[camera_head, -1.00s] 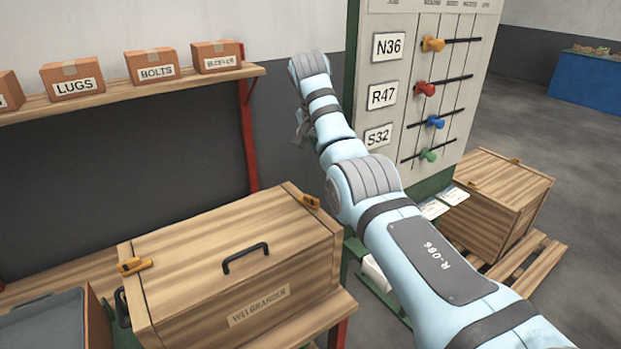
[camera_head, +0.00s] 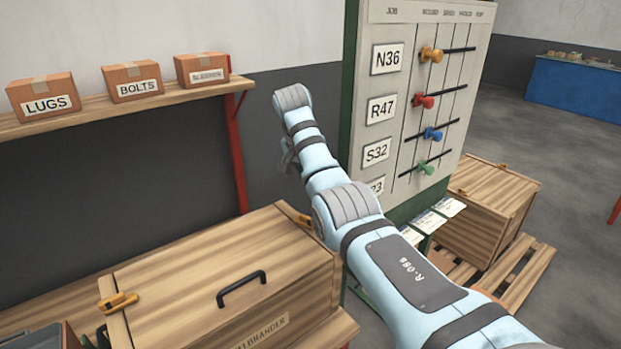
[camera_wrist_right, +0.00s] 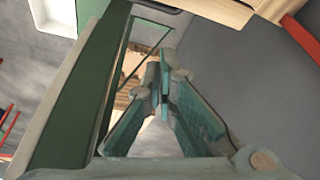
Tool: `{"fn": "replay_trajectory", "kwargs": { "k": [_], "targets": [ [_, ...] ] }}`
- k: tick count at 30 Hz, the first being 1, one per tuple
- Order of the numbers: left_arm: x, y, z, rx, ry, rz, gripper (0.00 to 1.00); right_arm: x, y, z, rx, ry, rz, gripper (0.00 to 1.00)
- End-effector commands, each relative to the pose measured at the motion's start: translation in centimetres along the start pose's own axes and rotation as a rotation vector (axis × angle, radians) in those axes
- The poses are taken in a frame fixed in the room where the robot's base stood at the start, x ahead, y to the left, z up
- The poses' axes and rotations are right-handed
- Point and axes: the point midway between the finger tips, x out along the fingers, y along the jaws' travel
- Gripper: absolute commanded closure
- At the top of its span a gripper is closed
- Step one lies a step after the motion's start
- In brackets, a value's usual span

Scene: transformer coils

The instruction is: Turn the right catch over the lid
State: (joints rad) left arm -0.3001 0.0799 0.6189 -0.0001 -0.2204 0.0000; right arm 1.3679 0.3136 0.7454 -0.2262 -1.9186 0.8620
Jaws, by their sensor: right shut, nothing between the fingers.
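A wooden chest (camera_head: 190,318) with a black lid handle (camera_head: 241,289) stands at the lower left of the head view. The right catch (camera_head: 302,218) is a small orange piece at the lid's far right corner, partly hidden behind my right arm. I cannot tell whether it lies over the lid. The left catch (camera_head: 118,302) is at the lid's left edge. My right gripper (camera_head: 288,156) is above and beyond the right catch, apart from it, mostly hidden by its own arm. In the right wrist view its fingers (camera_wrist_right: 160,92) are together and empty. My left gripper is not in view.
A green-framed board (camera_head: 410,110) with coloured pegs stands close to the right of my arm. A shelf (camera_head: 150,105) with small cartons is on the left wall. Another wooden crate (camera_head: 490,200) sits on a pallet at the right.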

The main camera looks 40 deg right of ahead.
Motion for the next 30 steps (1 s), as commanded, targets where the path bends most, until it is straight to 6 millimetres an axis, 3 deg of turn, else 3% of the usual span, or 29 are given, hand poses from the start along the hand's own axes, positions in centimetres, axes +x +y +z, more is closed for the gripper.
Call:
{"fn": "replay_trajectory", "kwargs": {
  "k": [7,15,30],
  "targets": [
    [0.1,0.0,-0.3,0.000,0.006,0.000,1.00,5.4,0.1,0.1,0.000,-0.001,0.003,1.00],
    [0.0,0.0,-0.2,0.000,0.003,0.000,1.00,4.2,-0.1,3.5,-0.001,0.001,-0.001,1.00],
    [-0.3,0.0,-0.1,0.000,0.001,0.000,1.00,3.9,-0.3,4.0,-0.010,0.000,-0.004,1.00]
  ]
}}
